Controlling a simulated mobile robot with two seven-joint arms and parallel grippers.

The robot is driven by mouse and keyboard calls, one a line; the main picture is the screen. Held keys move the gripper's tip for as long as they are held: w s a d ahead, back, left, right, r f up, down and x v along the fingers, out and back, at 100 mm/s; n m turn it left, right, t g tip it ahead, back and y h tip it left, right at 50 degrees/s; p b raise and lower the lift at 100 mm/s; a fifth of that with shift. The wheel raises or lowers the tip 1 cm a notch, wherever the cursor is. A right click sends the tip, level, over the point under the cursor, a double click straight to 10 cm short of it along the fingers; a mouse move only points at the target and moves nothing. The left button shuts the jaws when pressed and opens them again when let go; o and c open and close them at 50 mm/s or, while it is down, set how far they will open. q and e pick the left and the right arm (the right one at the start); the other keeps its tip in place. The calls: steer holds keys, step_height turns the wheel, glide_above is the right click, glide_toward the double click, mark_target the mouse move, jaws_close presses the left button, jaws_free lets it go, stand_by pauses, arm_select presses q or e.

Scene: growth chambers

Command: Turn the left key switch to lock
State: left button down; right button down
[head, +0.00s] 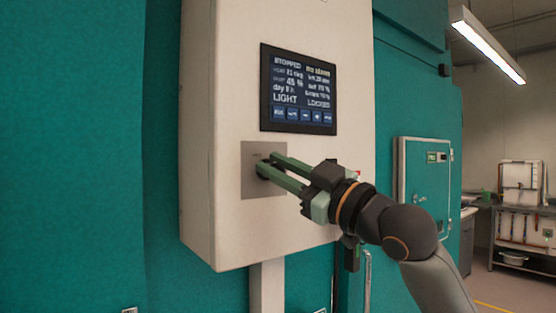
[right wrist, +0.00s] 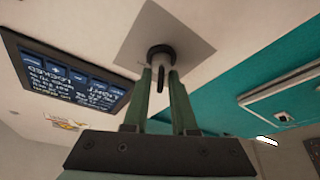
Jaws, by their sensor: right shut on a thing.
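The key switch (right wrist: 160,54) is a dark round barrel with a black key, set in a grey square plate (head: 250,186) under the screen of a cream control box. In the right wrist view the plate (right wrist: 190,30) shows above my fingers, and the key points down between them. My right gripper (head: 268,167) reaches in from the right with its green fingers shut on the key. In the right wrist view the fingers (right wrist: 163,82) stand on either side of the key. In the head view the fingertips mostly hide the switch. My left gripper is not in view.
The screen (head: 298,90) above the switch reads STOPPED, LIGHT and LOCKED. The cream control box (head: 215,120) stands out from a teal wall (head: 85,150). A small teal cabinet door (head: 425,180) is to the right. A bench with equipment (head: 522,215) is at the far right.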

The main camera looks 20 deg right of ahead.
stand_by(0.3)
steer(key=c, duration=1)
jaws_free()
steer(key=b+v, duration=0.4)
steer(key=v, duration=0.8)
steer(key=shift+s+d+f, duration=0.15)
steer(key=shift+d+f, duration=0.05)
